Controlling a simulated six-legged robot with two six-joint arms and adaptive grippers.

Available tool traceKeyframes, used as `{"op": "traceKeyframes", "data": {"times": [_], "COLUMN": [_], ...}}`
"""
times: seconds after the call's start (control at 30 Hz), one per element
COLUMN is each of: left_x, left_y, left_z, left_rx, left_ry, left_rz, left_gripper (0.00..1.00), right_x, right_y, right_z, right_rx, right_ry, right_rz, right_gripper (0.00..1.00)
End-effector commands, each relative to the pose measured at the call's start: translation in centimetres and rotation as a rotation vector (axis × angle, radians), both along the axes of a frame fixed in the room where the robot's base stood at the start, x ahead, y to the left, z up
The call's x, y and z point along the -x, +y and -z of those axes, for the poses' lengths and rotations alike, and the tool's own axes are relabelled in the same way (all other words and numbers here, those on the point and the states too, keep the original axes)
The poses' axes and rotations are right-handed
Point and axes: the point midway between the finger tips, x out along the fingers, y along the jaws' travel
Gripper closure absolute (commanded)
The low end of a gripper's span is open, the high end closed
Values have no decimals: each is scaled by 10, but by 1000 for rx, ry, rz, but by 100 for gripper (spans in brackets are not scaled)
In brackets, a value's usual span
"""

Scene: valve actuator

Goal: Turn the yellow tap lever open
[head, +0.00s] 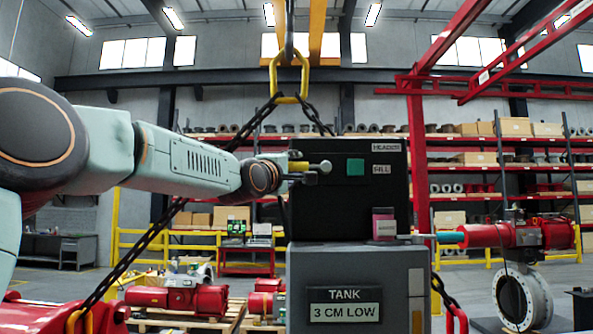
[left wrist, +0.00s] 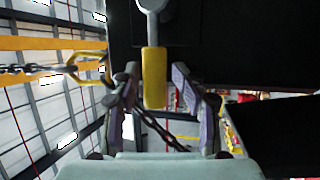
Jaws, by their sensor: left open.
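The yellow tap lever (head: 298,166) shows at the left side of the dark header box (head: 345,205), beside my left gripper (head: 308,174). In the left wrist view the yellow lever (left wrist: 154,78) hangs from a grey stem (left wrist: 152,20). The two fingers of my left gripper (left wrist: 155,92) are apart, one on each side of the lever's lower end. Gaps show on both sides, so the fingers do not appear closed on it. My right gripper is not in view.
The header box has a green square (head: 355,168) and stands on a grey tank (head: 400,270) labelled "3 CM LOW". A red actuator (head: 490,236) is at right.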

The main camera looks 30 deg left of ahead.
Motion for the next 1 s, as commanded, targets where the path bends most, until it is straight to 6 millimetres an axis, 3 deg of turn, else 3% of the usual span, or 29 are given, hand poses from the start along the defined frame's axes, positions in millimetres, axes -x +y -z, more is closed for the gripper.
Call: {"op": "traceKeyframes", "data": {"times": [0.23,0.73,1.0], "left_x": [1,-1,-2], "left_y": [-1,-1,-2], "left_z": [1,3,4], "left_rx": [-1,1,0], "left_ry": [3,7,11], "left_rz": [1,2,4], "left_gripper": [58,100,100], "right_x": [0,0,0], "right_y": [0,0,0], "right_z": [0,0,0], "right_rx": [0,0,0], "right_ry": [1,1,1], "right_rz": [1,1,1], "right_gripper": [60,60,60]}}
